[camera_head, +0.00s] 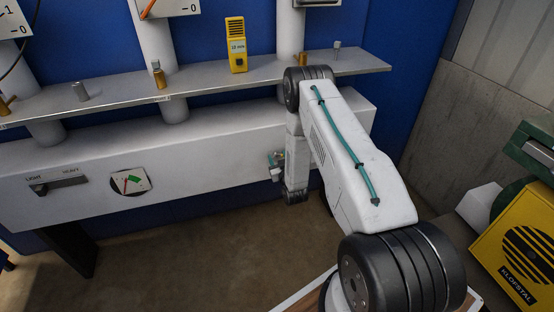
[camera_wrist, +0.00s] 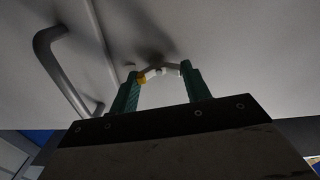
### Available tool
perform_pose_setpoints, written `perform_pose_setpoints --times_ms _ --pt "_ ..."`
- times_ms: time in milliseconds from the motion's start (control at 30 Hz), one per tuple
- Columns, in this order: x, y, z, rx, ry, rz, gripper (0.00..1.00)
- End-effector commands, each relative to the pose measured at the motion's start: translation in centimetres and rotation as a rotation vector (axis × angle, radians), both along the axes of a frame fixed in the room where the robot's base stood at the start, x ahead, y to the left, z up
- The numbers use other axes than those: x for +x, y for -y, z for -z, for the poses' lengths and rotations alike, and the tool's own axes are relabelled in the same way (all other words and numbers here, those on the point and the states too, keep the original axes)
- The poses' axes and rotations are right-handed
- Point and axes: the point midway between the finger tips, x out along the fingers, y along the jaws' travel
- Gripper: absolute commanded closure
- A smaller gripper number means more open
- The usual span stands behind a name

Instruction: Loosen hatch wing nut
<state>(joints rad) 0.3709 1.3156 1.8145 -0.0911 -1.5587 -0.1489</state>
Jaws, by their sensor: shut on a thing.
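In the wrist view, my gripper (camera_wrist: 160,73) has two green fingers, one on each side of a small pale wing nut (camera_wrist: 152,71) with a yellowish patch at its left end. The fingers are shut on the wing nut, against the pale hatch surface (camera_wrist: 225,45). A grey bar handle (camera_wrist: 62,75) sits on the surface to the left of my gripper. In the head view, my gripper (camera_head: 274,163) is at the front of the long white housing, partly hidden behind my wrist. The wing nut cannot be made out there.
A metal shelf (camera_head: 210,79) runs above the white housing (camera_head: 215,150), with a yellow meter (camera_head: 236,46) and several small fittings on it. White columns stand behind. Bare floor (camera_head: 190,255) lies below the housing.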

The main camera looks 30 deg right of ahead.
Motion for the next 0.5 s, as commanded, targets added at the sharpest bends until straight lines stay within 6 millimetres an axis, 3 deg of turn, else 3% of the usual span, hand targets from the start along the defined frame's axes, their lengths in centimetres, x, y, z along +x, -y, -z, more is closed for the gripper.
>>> perform_pose_setpoints --times_ms 500 --pt "0.26 -0.36 0.01 -0.455 -0.127 -0.006 0.76"
